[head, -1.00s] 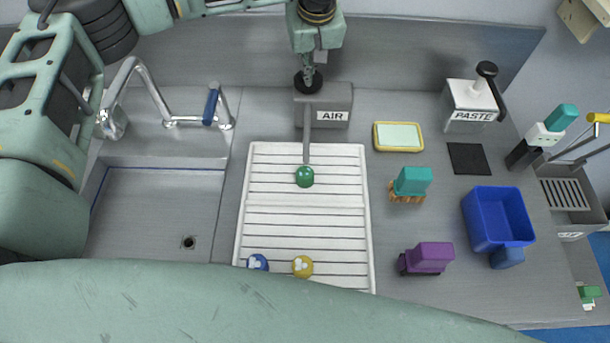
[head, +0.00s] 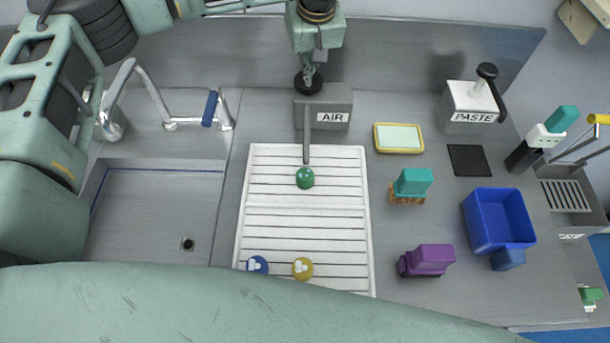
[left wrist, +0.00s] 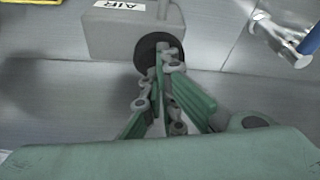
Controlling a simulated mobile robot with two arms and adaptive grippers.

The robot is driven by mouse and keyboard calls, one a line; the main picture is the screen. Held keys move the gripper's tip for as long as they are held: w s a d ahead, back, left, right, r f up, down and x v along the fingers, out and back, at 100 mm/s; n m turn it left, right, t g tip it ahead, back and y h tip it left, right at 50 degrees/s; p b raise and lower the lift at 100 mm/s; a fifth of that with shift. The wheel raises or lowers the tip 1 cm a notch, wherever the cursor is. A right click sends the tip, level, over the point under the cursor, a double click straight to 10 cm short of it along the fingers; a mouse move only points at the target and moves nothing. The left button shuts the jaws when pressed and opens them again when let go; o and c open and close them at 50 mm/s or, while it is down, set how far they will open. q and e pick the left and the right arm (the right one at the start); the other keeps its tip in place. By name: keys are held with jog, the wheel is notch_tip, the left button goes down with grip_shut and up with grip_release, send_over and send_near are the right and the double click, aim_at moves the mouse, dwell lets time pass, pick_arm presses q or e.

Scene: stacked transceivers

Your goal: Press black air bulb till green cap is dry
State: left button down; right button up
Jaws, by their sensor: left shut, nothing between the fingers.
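The black air bulb (head: 308,82) sits on top of the grey AIR box (head: 340,97). My left gripper (head: 308,68) is shut and empty, with its fingertips down at the bulb. In the left wrist view the fingertips (left wrist: 160,68) meet in front of the black bulb (left wrist: 150,50), which partly hides behind them. I cannot tell how far the bulb is pressed in. The green cap (head: 305,177) lies on the white slatted rack (head: 275,228), just below the end of the grey air nozzle. Whether its surface is wet does not show clearly. My right gripper is not in view.
A blue cap (head: 257,264) and a yellow cap (head: 302,268) lie at the rack's near end. The sink (head: 150,225) and faucet are at left. A sponge tray (head: 398,138), teal brush (head: 412,182), purple brush (head: 430,258), blue bin (head: 498,218) and PASTE dispenser (head: 472,102) stand right.

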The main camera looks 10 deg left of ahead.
pick_arm(q)
jog(key=shift+f+b, duration=0.8)
jog(key=shift+f, duration=0.2)
jog(key=shift+r+p, duration=0.55)
jog(key=shift+r, duration=0.55)
jog(key=shift+r+p, duration=1.4)
jog(key=shift+r, duration=1.05)
jog(key=shift+s+f, duration=0.1)
